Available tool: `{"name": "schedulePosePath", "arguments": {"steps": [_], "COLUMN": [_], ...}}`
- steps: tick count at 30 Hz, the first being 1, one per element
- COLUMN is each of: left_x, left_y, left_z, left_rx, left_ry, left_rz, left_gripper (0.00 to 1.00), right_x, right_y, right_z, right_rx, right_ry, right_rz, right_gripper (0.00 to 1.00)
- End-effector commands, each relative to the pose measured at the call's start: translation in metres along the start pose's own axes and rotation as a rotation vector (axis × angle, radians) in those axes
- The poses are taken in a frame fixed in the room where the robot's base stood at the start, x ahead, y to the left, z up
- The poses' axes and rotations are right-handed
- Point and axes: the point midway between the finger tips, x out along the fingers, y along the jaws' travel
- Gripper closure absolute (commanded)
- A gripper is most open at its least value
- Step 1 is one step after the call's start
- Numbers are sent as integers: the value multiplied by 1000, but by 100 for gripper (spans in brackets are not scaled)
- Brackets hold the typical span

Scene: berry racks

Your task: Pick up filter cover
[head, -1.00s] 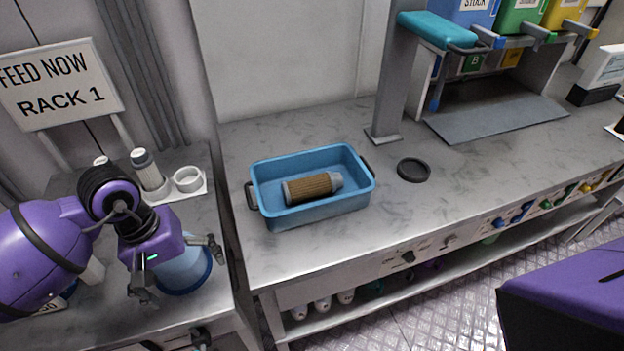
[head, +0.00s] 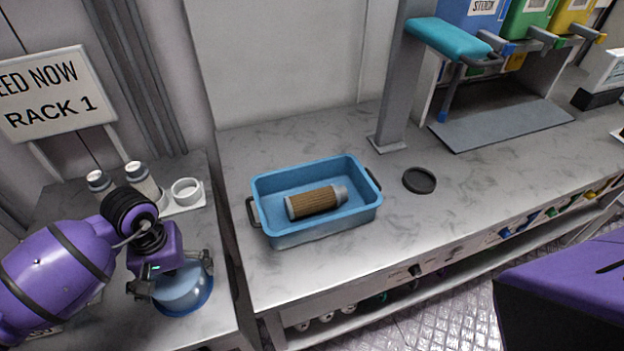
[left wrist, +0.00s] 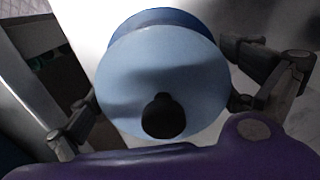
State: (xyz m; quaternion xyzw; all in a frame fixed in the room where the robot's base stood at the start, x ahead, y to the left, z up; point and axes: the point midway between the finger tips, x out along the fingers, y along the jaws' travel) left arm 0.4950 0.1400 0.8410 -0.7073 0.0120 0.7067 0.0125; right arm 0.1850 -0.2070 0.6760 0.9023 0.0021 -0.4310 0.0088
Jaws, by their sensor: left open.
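A light-blue round piece with a darker blue rim, which looks like the filter cover (head: 183,294), stands on the left bench. In the left wrist view the cover (left wrist: 150,75) shows its round top with a dark spot, maybe a knob or shadow. My left gripper (head: 177,277) is open above it, with a finger on either side. In the left wrist view the gripper's (left wrist: 165,102) fingers spread beyond the cover's sides; I cannot tell whether they touch it. My right gripper is not in view.
A blue tub (head: 328,227) holds a brown pleated filter (head: 314,202). A black disc (head: 419,180) lies to its right. Grey bottles (head: 142,178) and a white ring holder (head: 187,191) stand behind my left gripper. A RACK 1 sign (head: 55,97) stands at the left.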

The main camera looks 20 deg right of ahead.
Motion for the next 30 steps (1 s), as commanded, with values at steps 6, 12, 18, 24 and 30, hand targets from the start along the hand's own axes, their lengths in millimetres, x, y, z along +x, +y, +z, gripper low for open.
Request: {"name": "schedulePosePath", "arguments": {"steps": [6, 12, 18, 24, 30], "left_x": [0, 0, 0, -4, -25], "left_y": [0, 0, 0, 0, 0], "left_z": [0, 0, 0, -1, -2], "left_rx": [0, 0, 0, 0, 1], "left_ry": [0, 0, 1, 2, 4], "left_rz": [0, 1, 1, 1, 1], "left_gripper": [4, 30, 40, 40, 41], "right_x": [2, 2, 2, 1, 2], "right_y": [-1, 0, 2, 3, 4], "right_z": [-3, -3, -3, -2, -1], "right_rx": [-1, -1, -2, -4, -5], "right_ry": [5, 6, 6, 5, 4], "right_rz": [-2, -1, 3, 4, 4], "right_gripper": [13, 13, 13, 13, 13]}}
